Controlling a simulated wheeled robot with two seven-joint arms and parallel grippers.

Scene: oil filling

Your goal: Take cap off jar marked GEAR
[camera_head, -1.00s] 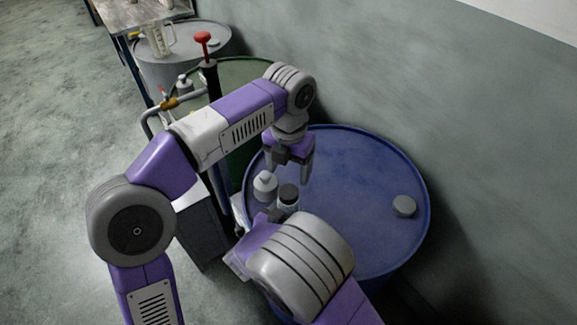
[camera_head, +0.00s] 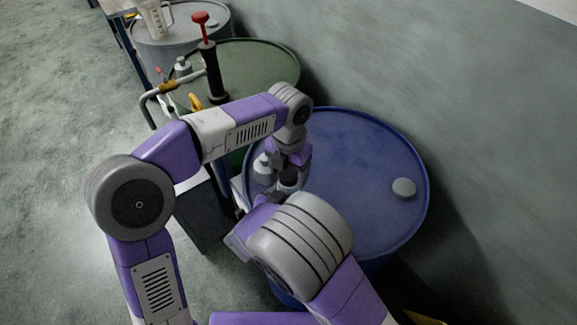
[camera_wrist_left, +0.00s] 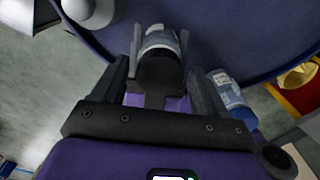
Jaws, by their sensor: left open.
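A jar (camera_wrist_left: 160,42) with a pale and bluish label and a dark cap (camera_wrist_left: 160,72) shows between my left fingers in the left wrist view. Its lettering is too small to read, so I cannot confirm GEAR. In the head view the jar is at the near left edge of the blue drum (camera_head: 350,150), largely covered by my arms. My left gripper (camera_wrist_left: 160,60) is open, with one finger on each side of the cap and jar. In the head view the left gripper (camera_head: 290,172) is over the jar.
A white bottle (camera_head: 262,168) stands just left of the jar. A grey round bung (camera_head: 403,188) sits at the drum's right side. A green drum (camera_head: 260,68) with a red-topped pump (camera_head: 205,45) stands behind. A blue-labelled container (camera_wrist_left: 233,95) is right of my left gripper.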

